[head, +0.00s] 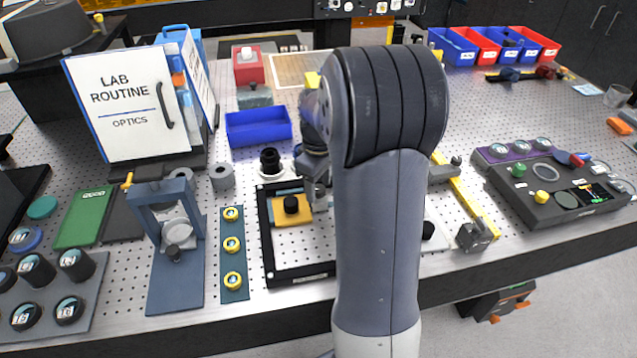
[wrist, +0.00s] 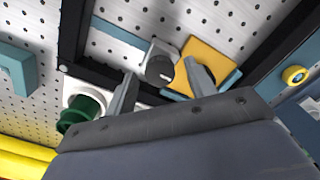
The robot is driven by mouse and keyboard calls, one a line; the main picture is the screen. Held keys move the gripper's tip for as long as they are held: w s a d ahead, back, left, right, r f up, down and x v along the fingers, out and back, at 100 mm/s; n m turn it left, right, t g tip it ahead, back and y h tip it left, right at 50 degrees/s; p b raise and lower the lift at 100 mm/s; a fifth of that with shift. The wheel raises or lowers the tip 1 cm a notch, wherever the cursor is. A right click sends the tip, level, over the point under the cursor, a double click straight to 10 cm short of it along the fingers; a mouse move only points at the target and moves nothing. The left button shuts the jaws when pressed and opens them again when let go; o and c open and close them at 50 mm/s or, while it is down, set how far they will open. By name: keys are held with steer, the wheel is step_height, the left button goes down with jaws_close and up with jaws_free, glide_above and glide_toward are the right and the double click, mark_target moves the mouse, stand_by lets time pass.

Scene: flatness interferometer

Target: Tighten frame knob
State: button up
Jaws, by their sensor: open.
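A black rectangular frame (head: 270,255) lies on the perforated bench, left of my arm; its dark bars (wrist: 75,38) cross the wrist view. On it is a yellow block (head: 283,215), also in the wrist view (wrist: 207,57), carrying a black knob (head: 291,204). In the wrist view a round grey-black knob (wrist: 159,67) on a pale mount sits beside the yellow block. My gripper (wrist: 162,85) is open above these parts; one finger partly covers the yellow block. The grey-black knob shows between the fingers, and contact cannot be told. My arm hides the frame's right part in the head view.
A green knob (wrist: 78,112) on a white base is close to my left finger in the wrist view. A blue plate with yellow rings (head: 233,252) and a blue stand (head: 176,285) are left of the frame. A yellow rail (head: 468,205) lies to the right.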

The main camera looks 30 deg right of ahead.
steer(key=shift+f, duration=0.1)
steer(key=shift+c, duration=0.4)
steer(key=c, duration=0.9)
